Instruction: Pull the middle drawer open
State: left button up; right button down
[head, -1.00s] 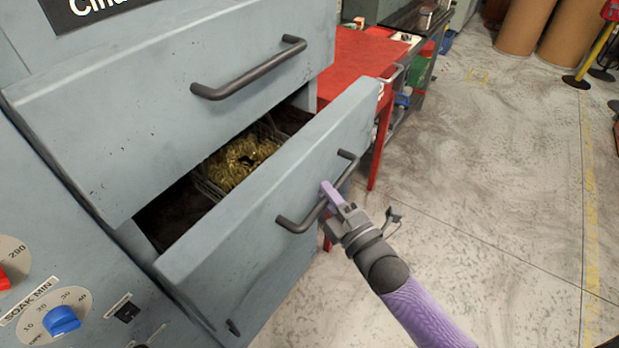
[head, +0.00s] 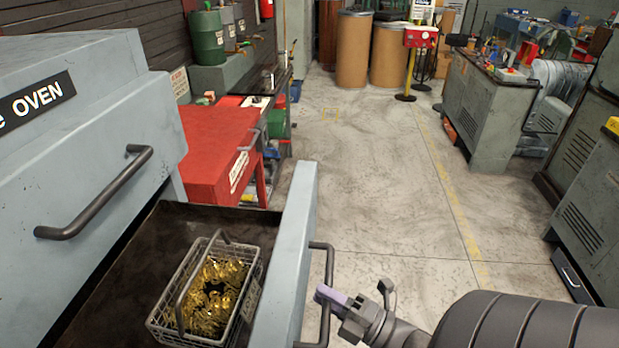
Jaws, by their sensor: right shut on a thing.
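The drawer (head: 296,262) stands pulled well out of the grey-blue oven, seen in the head view at lower centre. Its dark inside holds a wire basket (head: 160,330) of small brass-coloured parts (head: 213,295). My right gripper (head: 325,294) is shut on the drawer's dark bar handle (head: 328,262), around its upright-looking middle stretch. My left gripper is not in view.
The upper drawer (head: 60,150) is closer to the oven body, with its own bar handle (head: 95,198). A red cabinet (head: 215,150) stands behind the open drawer. Open concrete floor (head: 385,200) lies to the right, with grey benches (head: 485,110) beyond.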

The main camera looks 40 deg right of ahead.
jog(key=shift+s+d, duration=0.1)
jog(key=shift+s, duration=0.05)
jog(key=c, duration=0.6)
grip_release()
jog(key=shift+s, duration=0.1)
jog(key=b+v, duration=0.1)
jog(key=v, duration=0.8)
jog(key=shift+s+d+f, duration=0.1)
jog(key=shift+s+d, duration=0.05)
jog(key=shift+s, duration=0.25)
